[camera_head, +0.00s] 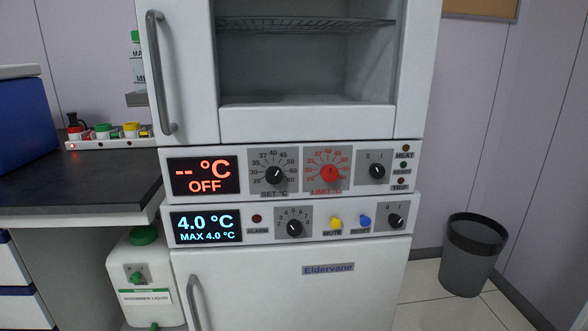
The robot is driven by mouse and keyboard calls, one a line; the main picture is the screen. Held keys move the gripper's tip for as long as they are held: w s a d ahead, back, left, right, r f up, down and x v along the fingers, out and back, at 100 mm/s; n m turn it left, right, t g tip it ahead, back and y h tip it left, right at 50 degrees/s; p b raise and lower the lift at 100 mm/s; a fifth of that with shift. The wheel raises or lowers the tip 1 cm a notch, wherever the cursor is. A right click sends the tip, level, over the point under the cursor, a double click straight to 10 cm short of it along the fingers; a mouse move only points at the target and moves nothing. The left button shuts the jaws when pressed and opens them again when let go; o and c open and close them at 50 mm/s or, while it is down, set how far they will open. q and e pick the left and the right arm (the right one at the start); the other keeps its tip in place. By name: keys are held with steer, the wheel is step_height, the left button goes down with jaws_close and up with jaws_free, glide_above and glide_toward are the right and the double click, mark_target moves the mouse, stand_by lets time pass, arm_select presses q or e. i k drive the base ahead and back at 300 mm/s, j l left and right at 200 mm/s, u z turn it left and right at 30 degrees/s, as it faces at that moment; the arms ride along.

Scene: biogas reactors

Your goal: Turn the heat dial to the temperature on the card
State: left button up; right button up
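The upper panel of the white cabinet holds a black SET °C dial (274,174) on a grey plate, with a scale from 25 to 60. Its exact setting is too small to read surely. Left of it a display (204,175) reads "-- °C OFF" in red. Right of it are a red LIMIT °C dial (329,172) and a black 0/1 switch (377,171). No temperature card is recognisable. Neither of my grippers is in view.
The lower panel has a blue 4.0 °C display (206,227), a black dial (294,228), a yellow MUTE button (336,222) and a blue RESET button (365,221). A dark bench (95,180) adjoins at left. A grey bin (470,255) stands at right.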

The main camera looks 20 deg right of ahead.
mark_target(274, 175)
steer(key=j+z, duration=0.45)
steer(key=j, duration=1.25)
